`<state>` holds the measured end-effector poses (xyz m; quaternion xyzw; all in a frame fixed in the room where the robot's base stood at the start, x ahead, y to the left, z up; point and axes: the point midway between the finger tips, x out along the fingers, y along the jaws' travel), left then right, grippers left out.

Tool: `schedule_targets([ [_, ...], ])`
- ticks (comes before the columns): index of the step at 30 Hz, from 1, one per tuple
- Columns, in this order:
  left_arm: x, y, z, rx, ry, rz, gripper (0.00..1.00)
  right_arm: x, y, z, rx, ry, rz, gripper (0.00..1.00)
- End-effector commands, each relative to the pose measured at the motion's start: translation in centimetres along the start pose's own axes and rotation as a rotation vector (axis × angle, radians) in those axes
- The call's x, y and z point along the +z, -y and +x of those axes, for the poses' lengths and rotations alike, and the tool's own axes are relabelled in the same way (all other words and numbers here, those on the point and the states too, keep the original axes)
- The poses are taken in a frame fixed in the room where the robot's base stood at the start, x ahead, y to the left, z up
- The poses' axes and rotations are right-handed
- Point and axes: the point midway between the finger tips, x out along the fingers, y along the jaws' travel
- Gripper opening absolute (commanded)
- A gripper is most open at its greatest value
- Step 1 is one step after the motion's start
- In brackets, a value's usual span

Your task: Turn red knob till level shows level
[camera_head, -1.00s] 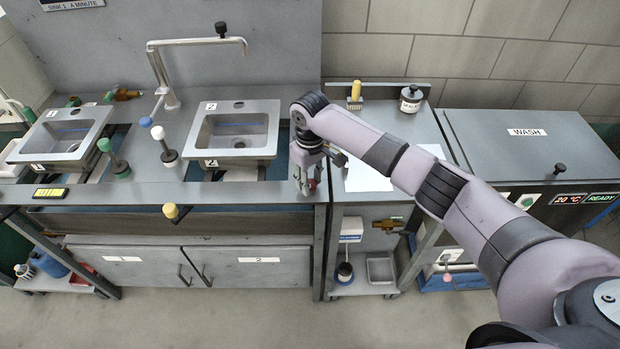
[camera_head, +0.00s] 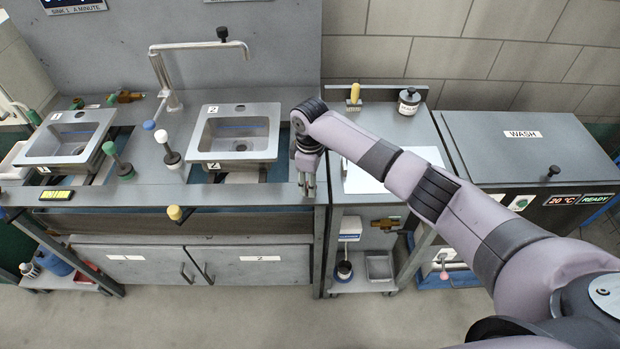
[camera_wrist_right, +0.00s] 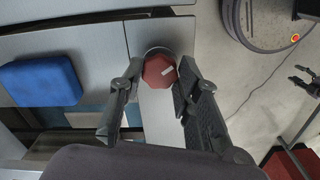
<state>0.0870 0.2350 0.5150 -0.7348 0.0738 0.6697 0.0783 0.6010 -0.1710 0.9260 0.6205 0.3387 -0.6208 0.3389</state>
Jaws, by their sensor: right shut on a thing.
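My right gripper (camera_head: 308,184) reaches down at the front edge of the bench, right of sink 2. In the right wrist view its two fingers (camera_wrist_right: 157,98) stand on either side of the red knob (camera_wrist_right: 160,72) and are shut on it. The knob is eight-sided with a white mark on its face, tilted in that view. In the head view the knob is hidden by the gripper. A small yellow display in a black frame (camera_head: 57,195), perhaps the level, sits at the bench's front left; its reading is too small to tell. My left gripper is not in view.
Sink 1 (camera_head: 38,160) and sink 2 (camera_head: 212,156) are set in the bench. A yellow knob (camera_head: 174,212) sticks out at the bench front. A white sheet (camera_head: 362,184) lies right of the gripper. The WASH unit (camera_head: 520,155) stands at the right.

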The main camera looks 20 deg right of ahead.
Motion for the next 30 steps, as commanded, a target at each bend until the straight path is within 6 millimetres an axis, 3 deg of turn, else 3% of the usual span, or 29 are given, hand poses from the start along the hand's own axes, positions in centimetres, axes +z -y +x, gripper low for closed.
schedule_targets([
  [18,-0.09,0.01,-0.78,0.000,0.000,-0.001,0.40,-0.05,0.06,0.10,0.000,-0.001,-0.581,0.03],
  [30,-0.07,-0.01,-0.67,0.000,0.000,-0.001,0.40,-0.02,0.10,0.19,-0.002,-0.001,-0.863,0.03],
])
